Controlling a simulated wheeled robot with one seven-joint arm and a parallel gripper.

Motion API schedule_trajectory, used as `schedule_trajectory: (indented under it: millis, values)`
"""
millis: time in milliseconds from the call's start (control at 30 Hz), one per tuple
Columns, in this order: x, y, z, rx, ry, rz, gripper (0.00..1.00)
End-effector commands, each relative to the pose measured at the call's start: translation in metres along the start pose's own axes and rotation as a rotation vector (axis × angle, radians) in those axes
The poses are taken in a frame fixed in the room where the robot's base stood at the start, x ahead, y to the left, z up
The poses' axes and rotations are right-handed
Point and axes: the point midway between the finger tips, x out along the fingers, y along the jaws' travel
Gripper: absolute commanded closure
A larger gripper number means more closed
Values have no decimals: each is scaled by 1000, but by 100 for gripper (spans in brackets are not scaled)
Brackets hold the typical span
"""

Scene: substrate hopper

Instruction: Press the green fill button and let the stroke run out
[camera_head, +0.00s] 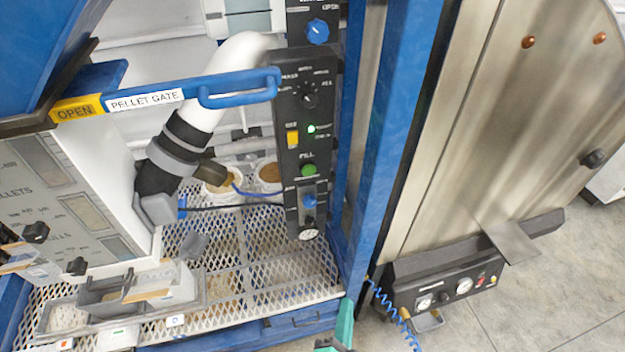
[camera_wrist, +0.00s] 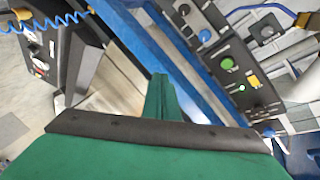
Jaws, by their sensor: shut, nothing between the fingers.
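The green fill button (camera_head: 308,170) sits on the black control panel (camera_head: 307,110) below a FILL label. A lit green lamp (camera_head: 312,129) is above it, beside a yellow switch. The button also shows in the wrist view (camera_wrist: 227,63), at the upper right. My gripper (camera_head: 343,312) is at the bottom edge of the head view, below and right of the panel and well apart from the button. In the wrist view its green fingers (camera_wrist: 160,95) are together with nothing between them. Nothing covers the button in either view.
A blue post (camera_head: 385,150) stands just right of the panel. A blue PELLET GATE lever (camera_head: 240,88) crosses left of the panel. A steel door (camera_head: 490,130) with a gauge box (camera_head: 445,290) is at right.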

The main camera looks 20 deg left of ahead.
Motion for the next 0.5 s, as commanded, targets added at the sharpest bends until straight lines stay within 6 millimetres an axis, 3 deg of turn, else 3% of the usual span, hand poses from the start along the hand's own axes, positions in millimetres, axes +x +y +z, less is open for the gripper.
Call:
schedule_trajectory:
  millis: [33, 200, 500]
  values:
    - [18, -13, -7, 59, -10, -31, 100]
    - [62, -56, -19, 264, -93, -118, 100]
    - [110, -145, -43, 523, -284, -256, 100]
